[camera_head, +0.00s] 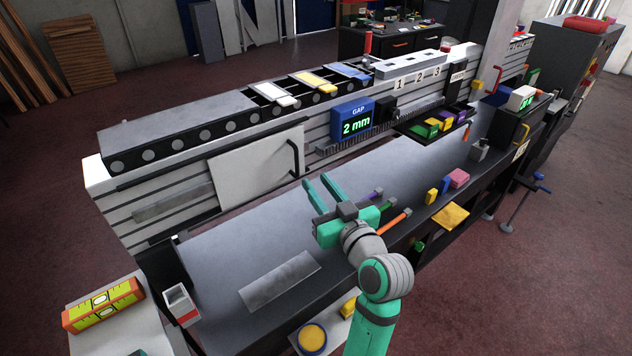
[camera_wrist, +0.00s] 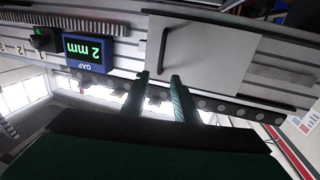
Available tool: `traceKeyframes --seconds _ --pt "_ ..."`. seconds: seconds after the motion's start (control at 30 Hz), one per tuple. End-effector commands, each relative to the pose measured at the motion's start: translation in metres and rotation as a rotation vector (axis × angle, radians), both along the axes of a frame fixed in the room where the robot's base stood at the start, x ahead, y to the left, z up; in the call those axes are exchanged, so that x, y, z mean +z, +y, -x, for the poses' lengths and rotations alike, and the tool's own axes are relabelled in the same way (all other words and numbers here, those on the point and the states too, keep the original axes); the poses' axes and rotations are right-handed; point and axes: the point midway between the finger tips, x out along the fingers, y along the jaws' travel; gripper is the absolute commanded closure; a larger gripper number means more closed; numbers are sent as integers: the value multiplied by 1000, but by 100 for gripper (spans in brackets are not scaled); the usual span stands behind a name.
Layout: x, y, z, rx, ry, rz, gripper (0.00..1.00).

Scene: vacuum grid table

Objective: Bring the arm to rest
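My arm (camera_head: 376,280) is green and grey and reaches up over the grey bench top from the bottom of the head view. My gripper (camera_head: 317,184) has two green fingers set apart, with nothing visible between them. It is above the bench, in front of the white panel with a dark handle (camera_head: 257,165). In the wrist view my gripper's fingers (camera_wrist: 159,77) also stand apart and empty, and they point toward the same white panel (camera_wrist: 205,55). The gap between fingertips and panel cannot be told exactly.
A blue gap display (camera_head: 353,122) reads 2 mm. Screwdriver-like tools with coloured handles (camera_head: 393,222) lie right of my gripper. A flat grey plate (camera_head: 279,281) lies on the bench. A green-and-orange level (camera_head: 103,304) is at lower left. The bench around the plate is clear.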

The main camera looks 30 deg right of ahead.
Motion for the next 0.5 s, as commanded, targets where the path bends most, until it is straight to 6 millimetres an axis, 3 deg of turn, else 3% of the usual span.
traceKeyframes --seconds 0.5 --pt "-5 3 -1 -1 4 -6 73"
